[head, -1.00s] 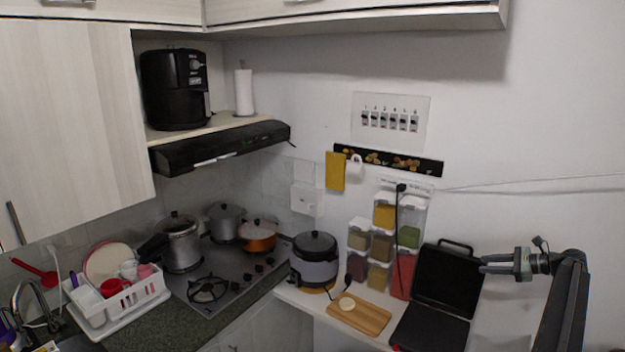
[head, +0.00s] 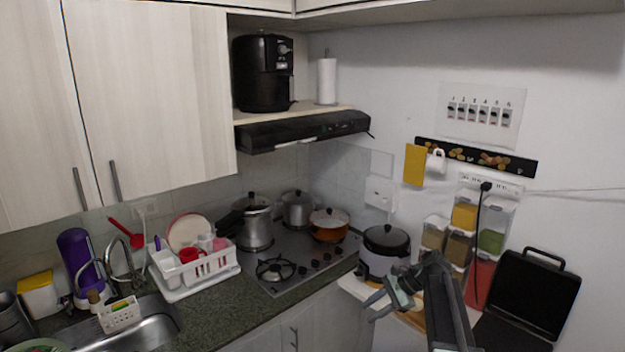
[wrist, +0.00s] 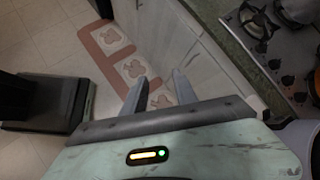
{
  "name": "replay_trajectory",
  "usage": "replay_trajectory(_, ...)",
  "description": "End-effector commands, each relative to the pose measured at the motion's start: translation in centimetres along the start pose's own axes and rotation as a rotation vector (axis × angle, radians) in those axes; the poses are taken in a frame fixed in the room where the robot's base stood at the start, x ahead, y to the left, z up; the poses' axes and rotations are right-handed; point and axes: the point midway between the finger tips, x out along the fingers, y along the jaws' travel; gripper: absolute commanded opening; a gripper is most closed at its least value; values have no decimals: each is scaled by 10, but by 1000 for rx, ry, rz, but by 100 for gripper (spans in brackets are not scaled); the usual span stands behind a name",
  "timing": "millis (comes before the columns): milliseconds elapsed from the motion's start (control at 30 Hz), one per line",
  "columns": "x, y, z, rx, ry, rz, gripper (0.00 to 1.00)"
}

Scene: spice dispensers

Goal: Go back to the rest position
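My gripper (head: 378,302) is in front of the counter in the head view, low and to the right of the stove. In the wrist view, its two fingers (wrist: 156,92) stand apart with nothing between them, above the floor. The spice dispensers (head: 465,232) are mounted on the wall at the right in the head view, with jars of yellow, brown, green and red contents. My arm hides part of the lower ones and the board beneath.
A rice cooker (head: 385,250) stands just behind my gripper. The stove (head: 290,262) holds several pots. An open black grill (head: 530,290) is at the right. A dish rack (head: 192,268) and a sink (head: 150,325) are at the left. The wrist view shows a patterned floor mat (wrist: 122,60).

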Motion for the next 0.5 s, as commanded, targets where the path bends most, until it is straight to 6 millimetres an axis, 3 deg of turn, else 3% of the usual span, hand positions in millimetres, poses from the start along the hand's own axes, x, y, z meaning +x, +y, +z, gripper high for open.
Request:
replay_trajectory(33, 38, 29, 29, -97, 38, 66, 34)
replay_trajectory(100, 76, 66, 57, -265, 110, 171, 34)
replay_trajectory(200, 103, 119, 77, -516, 216, 317, 34)
replay_trajectory(267, 103, 147, 77, -649, 273, 398, 34)
replay_trajectory(400, 75, 194, 55, -905, 380, 573, 34)
replay_trajectory(500, 63, 200, 42, -1047, 402, 666, 34)
